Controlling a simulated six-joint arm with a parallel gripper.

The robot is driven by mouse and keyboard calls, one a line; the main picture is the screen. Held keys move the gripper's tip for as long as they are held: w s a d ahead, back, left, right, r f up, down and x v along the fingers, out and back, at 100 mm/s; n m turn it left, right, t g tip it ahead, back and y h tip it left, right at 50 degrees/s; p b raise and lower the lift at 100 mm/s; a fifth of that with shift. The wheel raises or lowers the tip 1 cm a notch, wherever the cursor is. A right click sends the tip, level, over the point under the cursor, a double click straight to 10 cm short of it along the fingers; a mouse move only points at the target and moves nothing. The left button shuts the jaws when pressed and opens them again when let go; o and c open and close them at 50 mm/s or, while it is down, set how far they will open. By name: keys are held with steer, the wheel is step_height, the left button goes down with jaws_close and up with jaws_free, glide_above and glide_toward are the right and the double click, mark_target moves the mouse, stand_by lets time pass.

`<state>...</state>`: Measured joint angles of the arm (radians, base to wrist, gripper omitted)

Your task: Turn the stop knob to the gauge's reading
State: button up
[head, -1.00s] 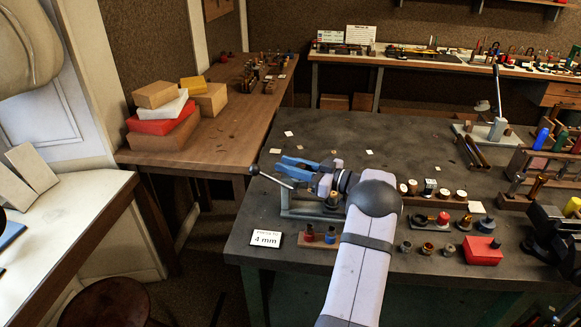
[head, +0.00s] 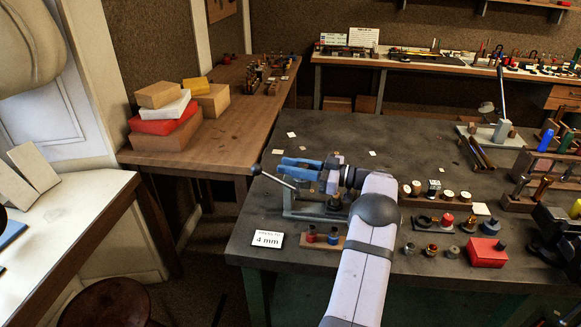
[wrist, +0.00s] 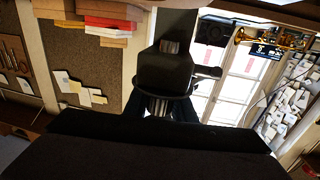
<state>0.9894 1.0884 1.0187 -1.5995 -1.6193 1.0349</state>
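The card (head: 267,239) reads "PRESS TO 4 mm" and stands at the table's front left. Behind it is a small press with a grey base (head: 296,212) and a ball-ended lever (head: 278,178). My gripper (head: 284,164) is above this base, its two blue fingers side by side and pointing left. In the wrist view a black block (wrist: 165,70) with a round flange and a silver ribbed cylinder (wrist: 159,106) are straight ahead. The cylinder, perhaps the stop knob, is between dark finger shapes; contact is unclear. I see no readable gauge.
Small parts and a red box (head: 486,252) are to the right of my arm. A tall lever press (head: 502,125) is at the back right. The table's back middle is mostly clear.

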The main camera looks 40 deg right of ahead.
steer(key=o, duration=0.3)
steer(key=shift+o, duration=0.2)
steer(key=b+v, duration=0.2)
steer(key=v, duration=0.5)
steer(key=shift+s+b, duration=0.15)
steer(key=shift+b, duration=0.15)
steer(key=shift+r, duration=0.15)
